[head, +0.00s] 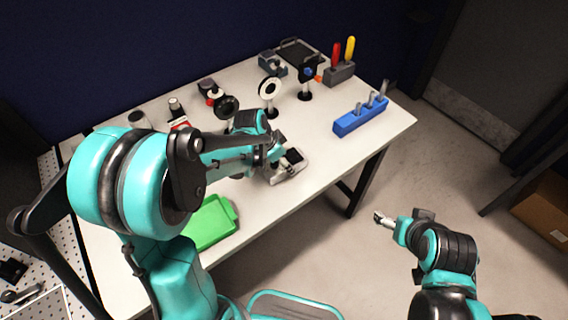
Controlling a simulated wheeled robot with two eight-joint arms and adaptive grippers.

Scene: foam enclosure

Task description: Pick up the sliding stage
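What looks like the sliding stage (290,170), a small grey-silver block with a dark top, sits on the white table near its front edge. My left gripper (279,155) is right at its left and back side, close to or touching it. My own arm hides part of the fingers, so I cannot tell whether they are open or shut on it. My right gripper (380,217) is off the table, in front of it and over the floor, apart from everything. Its fingers are too small to judge.
A green tray (212,222) lies at the table's front left. A blue block with metal posts (361,116) is on the right. Round optic mounts (270,89), a holder with red and yellow handles (340,73) and a dark tray (299,53) stand behind. The table's front right is clear.

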